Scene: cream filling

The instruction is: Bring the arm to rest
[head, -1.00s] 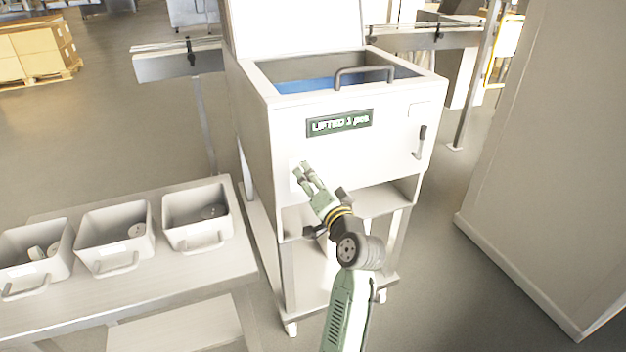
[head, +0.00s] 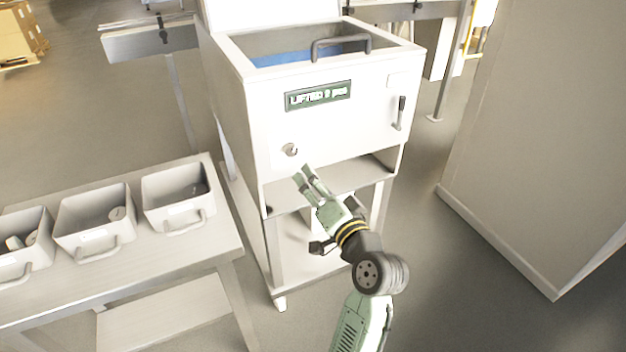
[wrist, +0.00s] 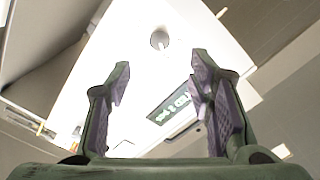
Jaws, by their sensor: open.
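My gripper (head: 307,180) is open and empty in the head view. It is in front of the white machine (head: 278,120), a little below and right of a round knob (head: 290,150) on its front panel. In the wrist view my gripper (wrist: 163,90) has its two fingers spread with nothing between them. The knob (wrist: 159,40) and the display (wrist: 172,103) show beyond the fingers. My arm reaches up from the bottom of the head view, bent at the wrist.
A table (head: 190,252) at the left bears several grey bins (head: 95,215) with small parts inside. The machine has an open top with a bar handle (head: 341,42) and a lever (head: 400,113) on its front. A large panel (head: 545,150) stands at the right, with bare floor before it.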

